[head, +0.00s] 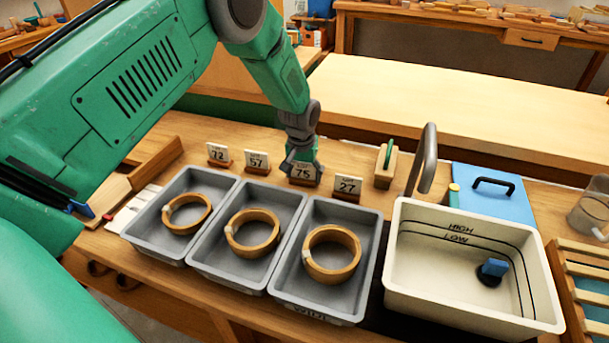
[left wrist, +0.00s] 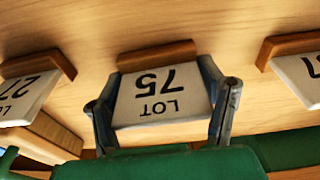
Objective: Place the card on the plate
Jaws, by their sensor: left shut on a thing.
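My left gripper (head: 301,166) reaches down at the back of the bench and is shut on the white LOT 75 card (head: 303,172). In the left wrist view the gripper (left wrist: 165,112) has one finger on each side edge of the card (left wrist: 152,97). The card is at its wooden stand (left wrist: 157,55); whether it is still seated there I cannot tell. Cards 72 (head: 217,153), 57 (head: 257,160) and 27 (head: 347,186) stand in the same row. I cannot identify a plate for certain; a flat white piece (head: 130,210) lies at the left. My right gripper is out of view.
Three grey trays (head: 376,258) hold wooden rings (head: 332,254) in front of the cards. A cream basin (head: 459,302) with a grey curved spout (head: 424,160) stands to the right, near a blue board (head: 505,207). A small wooden block (head: 386,168) stands behind the basin's left side.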

